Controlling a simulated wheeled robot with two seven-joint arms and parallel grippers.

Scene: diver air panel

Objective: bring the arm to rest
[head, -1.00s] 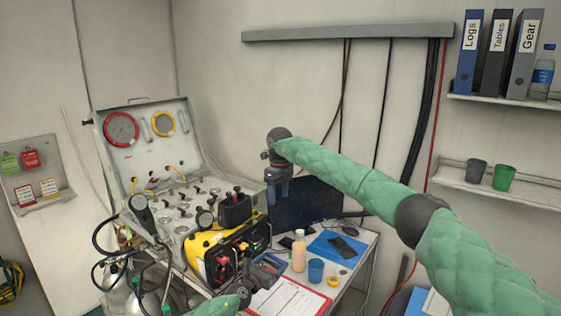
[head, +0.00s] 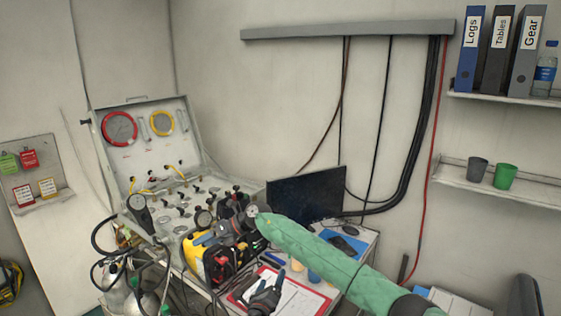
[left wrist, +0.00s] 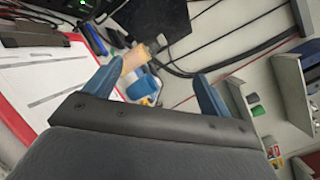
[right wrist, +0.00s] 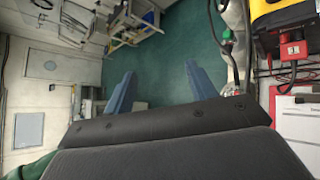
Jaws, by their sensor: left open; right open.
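My right gripper (head: 203,239), on the green-sleeved arm from the right, is over the yellow unit (head: 193,252) and points left. In the right wrist view its blue fingers (right wrist: 158,85) are spread and empty, with green floor beyond. My left gripper (head: 260,282) is low in the head view, over the clipboard (head: 306,300).
An open panel case (head: 150,150) with gauges and valves stands at the left, with hoses and cylinders below. A monitor (head: 305,193) stands behind the right arm. Shelves (head: 505,97) with binders and cups are at the right. Green floor (right wrist: 165,55) is clear in the right wrist view.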

